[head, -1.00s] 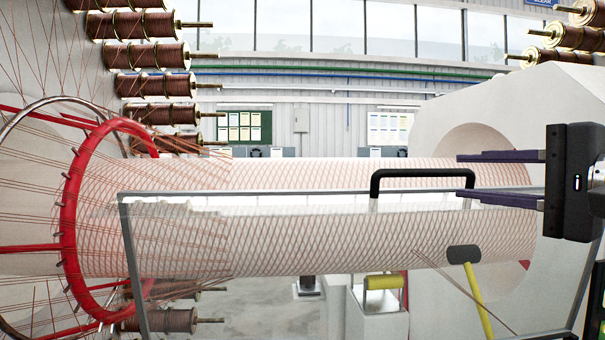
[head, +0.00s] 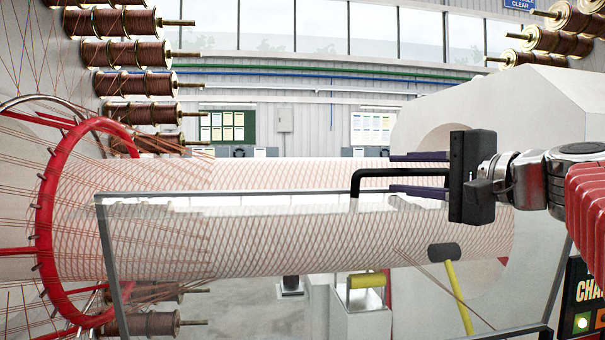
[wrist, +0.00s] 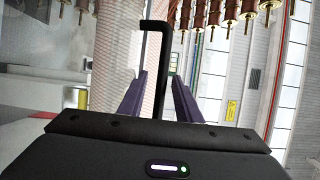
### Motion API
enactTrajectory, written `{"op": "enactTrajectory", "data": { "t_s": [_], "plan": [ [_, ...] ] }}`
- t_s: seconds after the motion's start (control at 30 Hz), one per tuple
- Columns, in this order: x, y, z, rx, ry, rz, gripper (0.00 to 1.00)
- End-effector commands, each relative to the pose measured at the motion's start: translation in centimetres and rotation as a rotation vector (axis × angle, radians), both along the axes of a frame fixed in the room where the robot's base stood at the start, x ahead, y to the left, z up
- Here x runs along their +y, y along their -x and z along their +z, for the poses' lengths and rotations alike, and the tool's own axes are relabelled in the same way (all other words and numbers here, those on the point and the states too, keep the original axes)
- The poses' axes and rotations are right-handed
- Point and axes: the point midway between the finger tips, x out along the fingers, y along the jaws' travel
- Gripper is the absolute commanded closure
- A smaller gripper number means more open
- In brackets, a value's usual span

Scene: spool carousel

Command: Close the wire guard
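The wire guard (head: 108,245) is a clear panel in a grey metal frame, standing in front of the pale mesh-wrapped tube. Its black handle (head: 365,173) rises from the top edge and also shows in the wrist view (wrist: 155,25). My gripper (head: 391,172) comes in from the right with two purple fingers, one above and one below the handle's bar in the head view. In the wrist view, the handle runs between the spread fingers (wrist: 160,85), with gaps visible beside it. My gripper's body hides the handle's right end.
A red ring (head: 45,215) with many wires surrounds the tube (head: 250,235) at the left. Copper spools (head: 135,84) line the upper left, with more at the upper right. A yellow lever with a dark head (head: 444,252) stands low at the right. A pale housing (head: 500,110) is behind my gripper.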

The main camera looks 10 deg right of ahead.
Motion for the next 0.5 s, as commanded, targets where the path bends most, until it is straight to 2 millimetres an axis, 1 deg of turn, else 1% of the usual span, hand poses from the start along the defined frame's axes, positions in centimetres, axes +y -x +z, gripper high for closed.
{"op": "enactTrajectory", "data": {
  "t_s": [0.13, 0.4, 0.43, 0.5],
  "plan": [
    [0.28, -0.58, -0.03, 0.001, 0.000, 0.001, 0.69],
    [0.28, -0.64, -0.02, 0.000, 0.001, 0.000, 0.69],
    [0.27, -0.63, -0.02, 0.000, 0.001, 0.000, 0.70],
    [0.27, -0.63, -0.02, 0.000, 0.001, -0.001, 0.75]
  ]
}}
